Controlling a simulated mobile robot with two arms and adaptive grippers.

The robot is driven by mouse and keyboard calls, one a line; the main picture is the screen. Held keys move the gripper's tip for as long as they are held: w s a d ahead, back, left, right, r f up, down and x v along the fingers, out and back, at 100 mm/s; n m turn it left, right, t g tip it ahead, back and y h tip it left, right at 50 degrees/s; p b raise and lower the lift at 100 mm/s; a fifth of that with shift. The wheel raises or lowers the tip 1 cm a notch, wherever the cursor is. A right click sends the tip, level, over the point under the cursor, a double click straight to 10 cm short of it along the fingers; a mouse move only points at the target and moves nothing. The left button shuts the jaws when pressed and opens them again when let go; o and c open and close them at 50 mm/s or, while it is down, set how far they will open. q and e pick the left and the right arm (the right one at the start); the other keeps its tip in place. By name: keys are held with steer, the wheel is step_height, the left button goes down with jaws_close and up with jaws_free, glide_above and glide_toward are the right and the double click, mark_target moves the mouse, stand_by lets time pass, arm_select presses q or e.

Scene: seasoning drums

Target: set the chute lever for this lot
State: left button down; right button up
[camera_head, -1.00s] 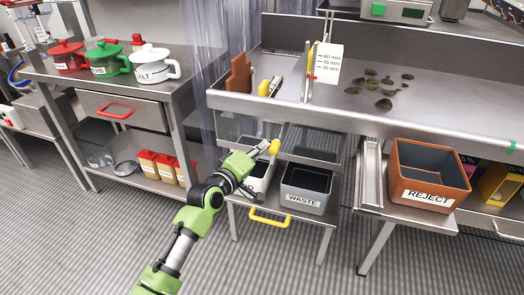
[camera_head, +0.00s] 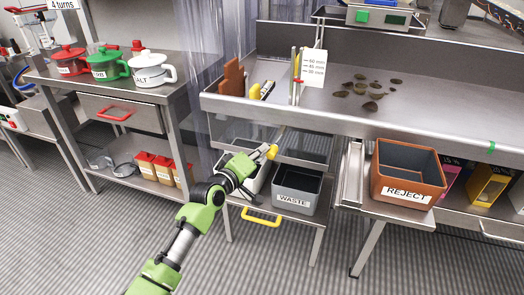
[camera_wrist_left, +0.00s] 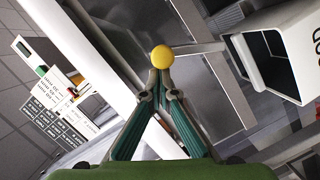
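The chute lever's yellow ball knob (camera_head: 272,152) is in front of the steel bench, above the bins. It also shows in the left wrist view (camera_wrist_left: 161,58), with a grey rod running right from behind it. My left gripper (camera_head: 262,156) is at the knob. Its two fingertips (camera_wrist_left: 160,80) are close together right at the ball and appear shut on it. The lever's pivot and any position marks are hidden or too small to read. My right gripper is not in view.
A grey WASTE bin (camera_head: 297,185) stands below the knob, beside a partly hidden pale bin (camera_head: 262,178). A yellow handle (camera_head: 262,219) juts out below. A brown REJECT bin (camera_head: 408,160) stands right. Dark pieces (camera_head: 372,90) lie on the bench near a millimetre card (camera_head: 314,66).

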arm_select(q)
steer(key=shift+s+d+f, duration=0.1)
steer(key=v, duration=1.2)
stand_by(0.4)
